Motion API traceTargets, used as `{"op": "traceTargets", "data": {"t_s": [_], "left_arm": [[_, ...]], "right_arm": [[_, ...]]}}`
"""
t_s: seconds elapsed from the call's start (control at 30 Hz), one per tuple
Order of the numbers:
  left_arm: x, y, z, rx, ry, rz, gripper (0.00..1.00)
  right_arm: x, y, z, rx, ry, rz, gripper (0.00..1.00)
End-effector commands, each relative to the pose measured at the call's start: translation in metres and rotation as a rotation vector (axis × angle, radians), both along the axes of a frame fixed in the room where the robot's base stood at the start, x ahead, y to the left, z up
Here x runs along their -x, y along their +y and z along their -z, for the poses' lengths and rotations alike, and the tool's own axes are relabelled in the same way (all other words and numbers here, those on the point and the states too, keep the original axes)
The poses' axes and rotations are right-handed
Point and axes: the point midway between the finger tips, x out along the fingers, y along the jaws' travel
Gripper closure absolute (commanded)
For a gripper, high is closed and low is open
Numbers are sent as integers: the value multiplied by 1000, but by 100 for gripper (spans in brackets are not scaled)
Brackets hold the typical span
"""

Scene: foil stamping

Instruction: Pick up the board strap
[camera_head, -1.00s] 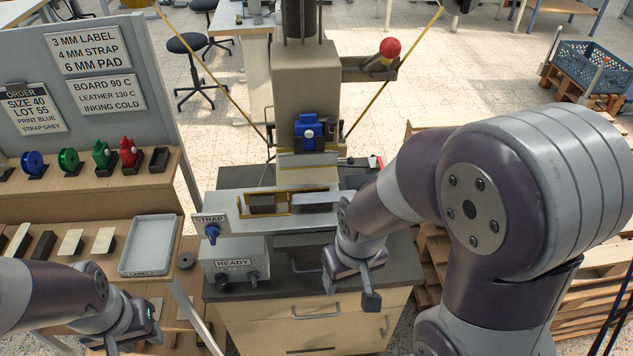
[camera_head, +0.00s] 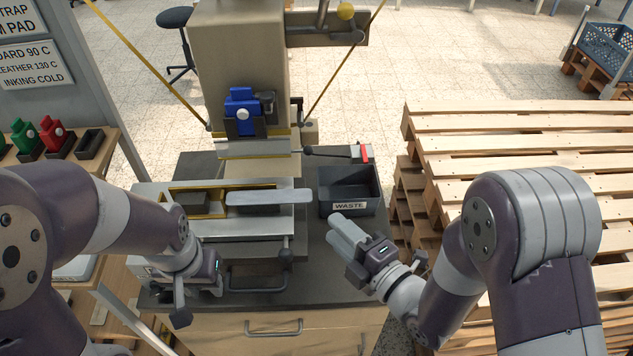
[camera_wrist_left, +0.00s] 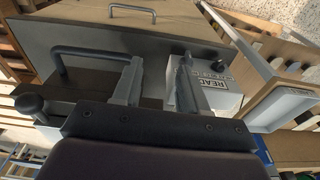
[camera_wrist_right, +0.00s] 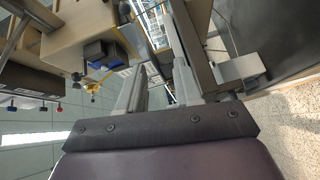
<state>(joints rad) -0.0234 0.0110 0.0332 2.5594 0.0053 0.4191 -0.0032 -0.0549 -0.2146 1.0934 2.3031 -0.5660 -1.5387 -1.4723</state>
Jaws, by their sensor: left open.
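A pale grey flat strip (camera_head: 268,197), which looks like the board strap, lies lengthwise on the gold-edged bed of the press, its right end reaching toward the waste bin. My left gripper (camera_head: 198,298) is open and empty, low at the front left of the press, below and left of the strip. In the left wrist view its fingers (camera_wrist_left: 157,68) stand apart before the drawer cabinet and ready box. My right gripper (camera_head: 347,230) is empty, in front of the waste bin and right of the strip. The right wrist view shows a gap between its fingers (camera_wrist_right: 158,85).
The dark waste bin (camera_head: 348,190) stands right of the press bed. The blue stamping head (camera_head: 243,113) hangs above and behind the strip. A dark block (camera_head: 195,203) sits left of it. Wooden pallets (camera_head: 520,140) fill the right side.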

Motion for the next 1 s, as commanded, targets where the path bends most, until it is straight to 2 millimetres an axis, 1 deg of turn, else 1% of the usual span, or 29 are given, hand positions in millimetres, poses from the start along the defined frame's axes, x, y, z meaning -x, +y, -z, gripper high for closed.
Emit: {"op": "traceTargets", "data": {"t_s": [0.03, 0.1, 0.17, 0.33, 0.4, 0.53, 0.67, 0.73, 0.83, 1.0], "left_arm": [[0, 0, 0, 0, 0, 0, 57], [0, 0, -2, 0, 1, 0, 57], [0, 0, -5, 0, 1, 0, 57], [0, 0, -12, 0, 1, 0, 57], [0, 0, -14, 0, 1, 0, 57], [0, 0, -18, 0, 1, 0, 57], [0, 0, -27, 0, 0, 0, 57], [0, 0, -28, 0, 1, 0, 57], [0, 0, -29, 0, 1, 0, 57], [0, 0, -28, 0, 1, 0, 57]], "right_arm": [[0, 1, -10, 19, -75, -7, 66], [-4, 4, -16, 48, -124, -7, 66], [-13, 11, -17, 60, -129, -10, 66], [-45, 34, -16, 59, -128, -7, 66], [-55, 39, -15, 61, -126, -6, 66], [-67, 47, -15, 59, -125, -4, 66], [-89, 60, -12, 60, -123, -4, 66], [-98, 66, -11, 59, -125, -4, 66], [-105, 71, -10, 59, -124, -2, 66], [-106, 71, -9, 59, -123, -1, 66]]}}
